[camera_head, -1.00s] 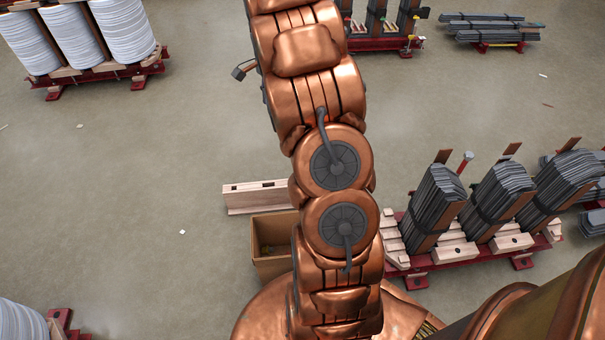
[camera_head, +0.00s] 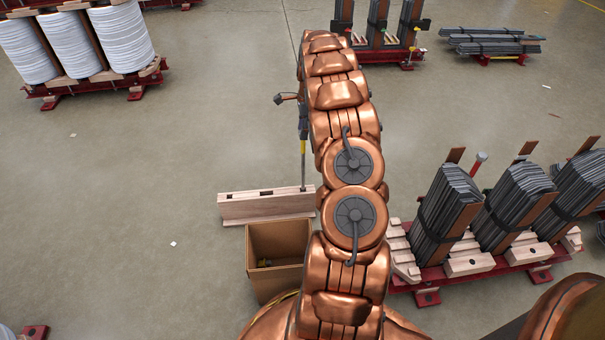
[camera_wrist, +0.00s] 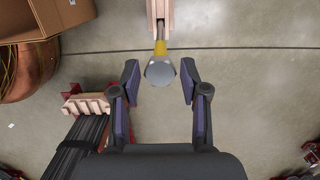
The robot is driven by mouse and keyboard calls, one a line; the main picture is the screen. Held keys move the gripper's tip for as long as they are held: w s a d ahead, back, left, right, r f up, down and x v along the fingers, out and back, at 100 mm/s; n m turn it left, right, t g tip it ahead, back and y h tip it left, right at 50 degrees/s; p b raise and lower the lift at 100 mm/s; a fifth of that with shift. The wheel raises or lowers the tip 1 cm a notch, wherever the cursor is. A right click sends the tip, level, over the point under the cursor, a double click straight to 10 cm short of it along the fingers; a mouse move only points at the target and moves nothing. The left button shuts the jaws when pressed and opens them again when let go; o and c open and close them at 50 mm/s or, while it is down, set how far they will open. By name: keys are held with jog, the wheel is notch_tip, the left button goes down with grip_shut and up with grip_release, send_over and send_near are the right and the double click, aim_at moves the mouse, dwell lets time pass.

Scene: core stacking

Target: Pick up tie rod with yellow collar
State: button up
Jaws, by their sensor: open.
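The tie rod with the yellow collar stands upright in a slot of the wooden block (camera_head: 265,206) in the head view. Its yellow collar (camera_head: 303,147) shows just left of my arm. In the wrist view, the rod's grey head (camera_wrist: 160,72) faces the camera, with the yellow collar (camera_wrist: 160,47) behind it. My gripper (camera_wrist: 159,70) is open, with one dark finger on each side of the head and a visible gap on both sides. Whether the fingertips are level with the head cannot be told. My arm hides much of the area right of the rod.
An open cardboard box (camera_head: 278,245) stands in front of the wooden block. A red-based rack (camera_head: 470,268) with dark laminated stacks is at the right. White coils (camera_head: 70,45) stand at the upper left. The floor (camera_head: 120,190) left of the block is clear.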

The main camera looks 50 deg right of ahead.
aim_at(302, 143)
jog(key=shift+w+a+f+b, duration=0.1)
jog(key=shift+f+b, duration=0.5)
jog(key=shift+f, duration=0.8)
jog(key=shift+w+a+f+b, duration=0.1)
jog(key=shift+f+b, duration=0.45)
jog(key=shift+f, duration=0.85)
jog(key=shift+c, duration=0.4)
grip_shut()
